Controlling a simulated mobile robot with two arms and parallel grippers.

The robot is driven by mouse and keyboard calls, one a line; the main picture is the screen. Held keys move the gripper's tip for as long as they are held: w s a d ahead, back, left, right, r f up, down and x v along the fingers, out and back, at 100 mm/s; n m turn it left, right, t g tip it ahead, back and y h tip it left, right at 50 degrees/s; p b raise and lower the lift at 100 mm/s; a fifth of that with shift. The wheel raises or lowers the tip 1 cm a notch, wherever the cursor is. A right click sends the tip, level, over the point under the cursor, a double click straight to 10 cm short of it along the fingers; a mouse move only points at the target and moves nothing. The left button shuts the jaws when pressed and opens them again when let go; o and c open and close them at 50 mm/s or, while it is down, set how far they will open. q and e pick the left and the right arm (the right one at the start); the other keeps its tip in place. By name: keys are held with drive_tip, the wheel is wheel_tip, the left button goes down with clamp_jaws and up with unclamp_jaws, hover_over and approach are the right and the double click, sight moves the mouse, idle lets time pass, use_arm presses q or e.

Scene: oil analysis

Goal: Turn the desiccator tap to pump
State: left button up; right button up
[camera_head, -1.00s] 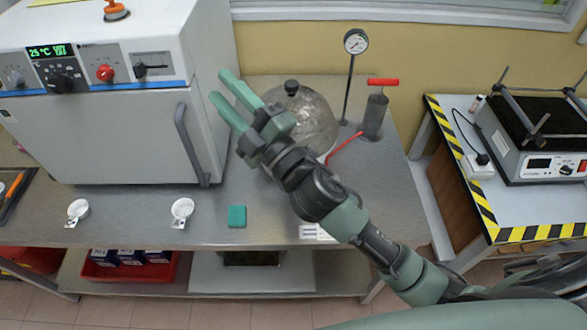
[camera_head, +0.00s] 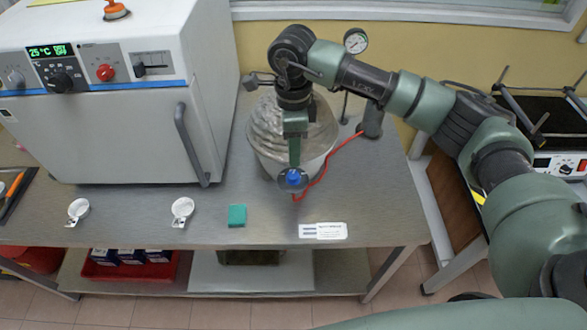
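The desiccator (camera_head: 262,140) is a clear glass dome vessel on the grey bench, right of the oven. Its blue tap (camera_head: 293,177) shows at the front, on a dark round fitting, with a red hose (camera_head: 330,165) leading off to the right. My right gripper (camera_head: 294,160) points down from above, in front of the dome, with its fingertips at or just above the tap. The fingers line up in this view, so their gap is hidden, and I cannot tell whether they touch the tap. The dome's top is hidden behind my wrist. My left gripper is out of view.
A white oven (camera_head: 100,125) stands left of the desiccator. A gauge (camera_head: 355,41) and hand pump (camera_head: 372,118) stand behind right. A green block (camera_head: 237,215), a white label card (camera_head: 323,231) and two small white dishes lie along the front. The bench between them is clear.

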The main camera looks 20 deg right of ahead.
sight(293, 174)
drive_tip(key=f+p, duration=0.1)
drive_tip(key=f, duration=0.3)
drive_tip(key=f+p, duration=0.1)
drive_tip(key=f, duration=0.2)
drive_tip(key=shift+s+a+p, duration=0.1)
drive_tip(key=shift+s+p, duration=0.15)
drive_tip(key=shift+p, duration=0.1)
drive_tip(key=shift+f, duration=0.25)
clamp_jaws()
